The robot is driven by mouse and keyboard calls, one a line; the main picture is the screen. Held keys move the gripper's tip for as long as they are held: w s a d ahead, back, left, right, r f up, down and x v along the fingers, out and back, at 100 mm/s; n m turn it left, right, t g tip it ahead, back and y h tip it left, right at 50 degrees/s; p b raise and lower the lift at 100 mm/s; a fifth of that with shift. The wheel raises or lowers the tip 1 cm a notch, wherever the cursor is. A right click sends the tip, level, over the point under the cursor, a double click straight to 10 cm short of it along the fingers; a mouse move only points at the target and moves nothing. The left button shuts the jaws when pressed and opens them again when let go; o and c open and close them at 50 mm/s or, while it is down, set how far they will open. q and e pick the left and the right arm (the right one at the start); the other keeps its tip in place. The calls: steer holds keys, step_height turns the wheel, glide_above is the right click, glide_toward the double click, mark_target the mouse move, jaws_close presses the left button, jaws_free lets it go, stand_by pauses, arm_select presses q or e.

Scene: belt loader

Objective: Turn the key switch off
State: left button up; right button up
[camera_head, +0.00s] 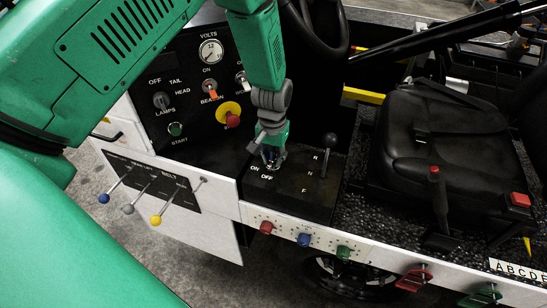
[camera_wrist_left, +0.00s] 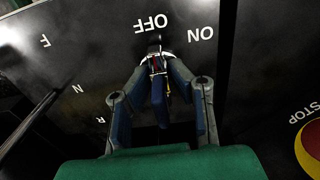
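The key switch (camera_wrist_left: 154,48) sits on the black panel beside the white OFF and ON labels, and a key with a small yellow and dark tag (camera_wrist_left: 158,68) hangs at it. My left gripper (camera_head: 271,158) reaches down to it from above in the head view. In the left wrist view the fingertips (camera_wrist_left: 157,66) close in on the key from both sides and appear shut on it. The fingers hide much of the key, so its exact angle is hard to tell. My right gripper is not in view.
A gear lever (camera_head: 328,150) marked R, N, F stands just right of the key switch. A red stop button (camera_head: 233,119) on yellow, other knobs and a voltmeter (camera_head: 210,52) are on the dash. Belt levers (camera_head: 157,219) stick out at lower left. A black seat (camera_head: 440,135) is right.

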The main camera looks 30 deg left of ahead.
arm_select(q)
steer(key=o, duration=0.3)
steer(key=shift+s+f, duration=0.15)
steer(key=shift+s, duration=0.1)
steer(key=shift+w, duration=0.1)
steer(key=shift+w+r, duration=0.1)
steer(key=shift+r, duration=0.15)
step_height(320, 180, up, 12)
steer(key=shift+f, duration=0.25)
